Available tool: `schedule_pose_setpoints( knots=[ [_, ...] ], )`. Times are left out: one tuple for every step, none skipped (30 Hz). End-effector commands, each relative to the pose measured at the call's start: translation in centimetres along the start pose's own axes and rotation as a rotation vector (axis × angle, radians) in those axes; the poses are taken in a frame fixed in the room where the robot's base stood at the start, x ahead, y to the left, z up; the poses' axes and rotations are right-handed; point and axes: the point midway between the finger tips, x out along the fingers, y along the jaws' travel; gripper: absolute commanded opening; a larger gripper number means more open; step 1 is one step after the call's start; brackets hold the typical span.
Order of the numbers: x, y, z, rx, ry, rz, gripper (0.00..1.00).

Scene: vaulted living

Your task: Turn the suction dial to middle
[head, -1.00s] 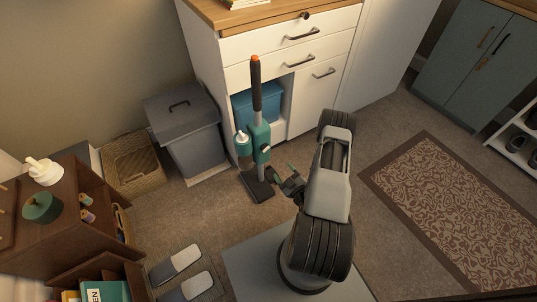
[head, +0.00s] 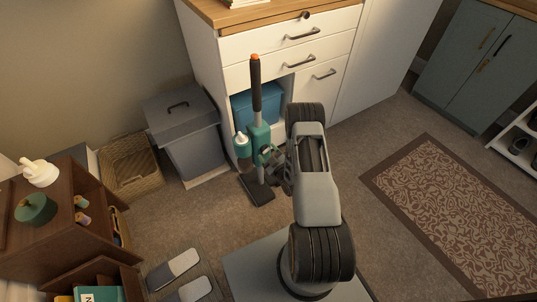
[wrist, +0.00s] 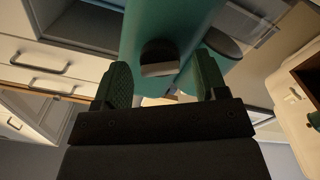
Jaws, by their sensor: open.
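The upright stick vacuum stands on the carpet in front of the white cabinet. Its teal body (head: 258,139) carries a black handle with an orange tip, and a black floor head (head: 256,189) is below. My gripper (head: 272,157) is at the right side of the teal body. In the wrist view, a dark round dial (wrist: 158,52) with a pale grey edge sticks out from the teal body (wrist: 185,20). My gripper (wrist: 162,80) is open, its two green-padded fingers on either side of the dial, apparently not touching it. The dial's setting cannot be read.
A white cabinet (head: 262,48) with drawers stands close behind, with a teal bin (head: 257,103) in its open bay. A grey lidded bin (head: 190,135) and wicker basket (head: 130,165) are left. Grey slippers (head: 172,270) lie in front. Carpet around the floor head is clear.

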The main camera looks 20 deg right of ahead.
Motion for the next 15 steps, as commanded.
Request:
schedule_pose_setpoints(
  knots=[
    [0.01, 0.01, -0.01, 0.0, 0.0, 0.0, 0.66],
    [0.01, 0.01, -0.01, 0.0, 0.0, 0.0, 0.66],
    [0.0, 0.01, -0.01, 0.0, 0.0, 0.0, 0.66],
    [0.0, 0.01, -0.01, 0.0, 0.0, 0.0, 0.66],
    [0.0, 0.01, -0.01, 0.0, 0.0, 0.0, 0.66],
    [-0.01, 0.01, -0.01, 0.0, 0.0, 0.0, 0.62],
    [-0.01, 0.01, -0.01, 0.0, 0.0, 0.0, 0.59],
    [-0.01, 0.01, -0.01, 0.0, 0.0, 0.0, 0.56],
    [-0.02, 0.0, 0.0, 0.0, 0.0, 0.0, 0.53],
    [-0.02, 0.0, 0.0, 0.0, 0.0, 0.0, 0.5],
    [-0.02, 0.0, 0.0, 0.0, 0.0, 0.0, 0.47],
    [-0.03, 0.0, 0.0, 0.0, 0.0, 0.0, 0.43],
    [-0.03, 0.0, 0.0, 0.0, 0.0, 0.0, 0.4],
    [-0.03, 0.0, 0.0, 0.0, 0.0, 0.0, 0.37],
    [-0.03, 0.0, 0.0, 0.0, 0.0, 0.0, 0.33]
  ],
)
